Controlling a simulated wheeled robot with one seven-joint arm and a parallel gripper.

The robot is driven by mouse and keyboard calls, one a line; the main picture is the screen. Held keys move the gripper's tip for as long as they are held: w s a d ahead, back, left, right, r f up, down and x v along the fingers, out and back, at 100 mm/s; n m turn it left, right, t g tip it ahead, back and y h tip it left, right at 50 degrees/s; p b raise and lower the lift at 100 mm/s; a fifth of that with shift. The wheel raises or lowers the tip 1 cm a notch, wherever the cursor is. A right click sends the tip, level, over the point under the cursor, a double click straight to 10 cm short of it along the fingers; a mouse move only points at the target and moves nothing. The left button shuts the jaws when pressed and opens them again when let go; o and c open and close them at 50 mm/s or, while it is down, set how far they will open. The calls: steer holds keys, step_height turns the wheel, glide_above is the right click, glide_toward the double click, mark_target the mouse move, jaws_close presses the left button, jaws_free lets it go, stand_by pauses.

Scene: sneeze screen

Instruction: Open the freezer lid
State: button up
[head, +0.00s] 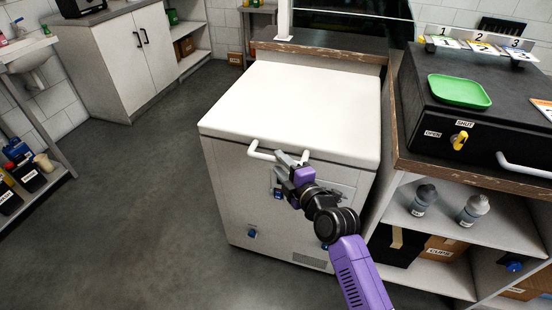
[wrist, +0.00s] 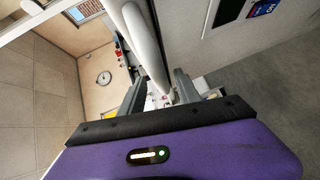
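The freezer (head: 282,195) is a white chest with its lid (head: 300,100) lying shut on top. A white bar handle (head: 262,151) sticks out from the front edge of the lid. My gripper (head: 287,162) is at the right part of this handle, in front of the freezer. In the wrist view, the handle (wrist: 146,40) runs down between the two fingers of my gripper (wrist: 158,80). The fingers stand apart, with some gap seen beside the bar. Whether a finger touches the bar is unclear. My gripper and arm hide part of the freezer's front.
A counter holding a black case (head: 480,105) and a green tray (head: 460,90) stands close on the right. Bottles sit on the shelf below it. A ledge (head: 330,48) lies behind the freezer. The grey floor (head: 140,190) on the left is clear.

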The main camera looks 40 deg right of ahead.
mark_target(276, 160)
steer(key=shift+w+d+f, duration=0.1)
steer(key=shift+w+f, duration=0.05)
steer(key=shift+w, duration=0.65)
steer(key=shift+w+d+f, duration=0.1)
steer(key=shift+w, duration=0.65)
steer(key=shift+c, duration=0.2)
jaws_close()
